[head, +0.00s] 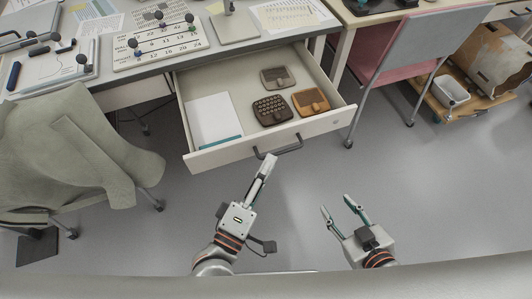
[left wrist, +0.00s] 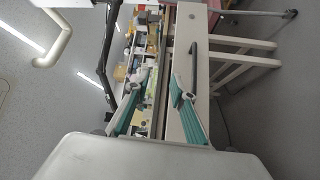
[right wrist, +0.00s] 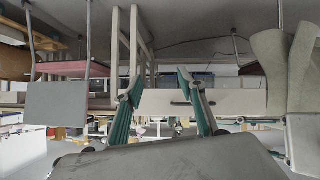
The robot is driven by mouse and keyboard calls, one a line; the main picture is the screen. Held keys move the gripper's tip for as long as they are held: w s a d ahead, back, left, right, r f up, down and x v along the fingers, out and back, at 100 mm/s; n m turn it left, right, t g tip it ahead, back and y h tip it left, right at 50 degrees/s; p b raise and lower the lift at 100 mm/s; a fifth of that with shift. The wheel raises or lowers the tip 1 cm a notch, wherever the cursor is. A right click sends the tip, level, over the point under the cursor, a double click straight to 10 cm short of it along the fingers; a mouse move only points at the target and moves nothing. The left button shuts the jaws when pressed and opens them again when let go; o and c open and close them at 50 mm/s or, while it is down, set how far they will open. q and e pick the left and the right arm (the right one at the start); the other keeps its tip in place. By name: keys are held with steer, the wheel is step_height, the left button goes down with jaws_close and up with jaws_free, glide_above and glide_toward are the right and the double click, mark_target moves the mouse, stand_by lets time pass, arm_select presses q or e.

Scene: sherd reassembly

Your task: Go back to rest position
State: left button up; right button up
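My left gripper (head: 267,166) is in front of the pulled-out desk drawer (head: 230,152), close to its dark handle (head: 280,149). In the left wrist view its two fingers (left wrist: 161,82) are apart with nothing between them, and the drawer handle (left wrist: 193,62) lies beyond them, apart from the fingertips. My right gripper (head: 336,203) is open and empty over the floor, to the right of and below the drawer. The right wrist view also shows its fingers (right wrist: 160,82) spread, with the handle (right wrist: 181,103) farther off.
A draped chair (head: 75,150) stands left, a pink-and-grey chair (head: 425,45) at the upper right. A wooden trolley (head: 470,97) is beyond it. Floor (head: 440,200) at right is clear.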

steer(key=shift+r, duration=0.1)
arm_select(q)
steer(key=s+a+f+m+g+y+p, duration=0.2)
steer(key=s+a+m+p, duration=0.1)
steer(key=a+m, duration=0.2)
steer(key=s+a+f+m+g+y+p, duration=0.2)
steer(key=s+a+f+m+p, duration=0.1)
steer(key=a, duration=0.6)
steer(key=s+a+f+m+g+y+p, duration=0.2)
steer(key=s+a+f+m+p, duration=0.1)
steer(key=a+m, duration=0.4)
steer(key=shift+s+a+p, duration=0.3)
steer(key=shift+s+p, duration=0.35)
steer(key=shift+p, duration=0.2)
arm_select(e)
steer(key=s+r+m, duration=0.1)
steer(key=s+r, duration=0.1)
steer(key=s, duration=0.1)
steer(key=shift+r+g, duration=0.2)
steer(key=shift+g, duration=0.2)
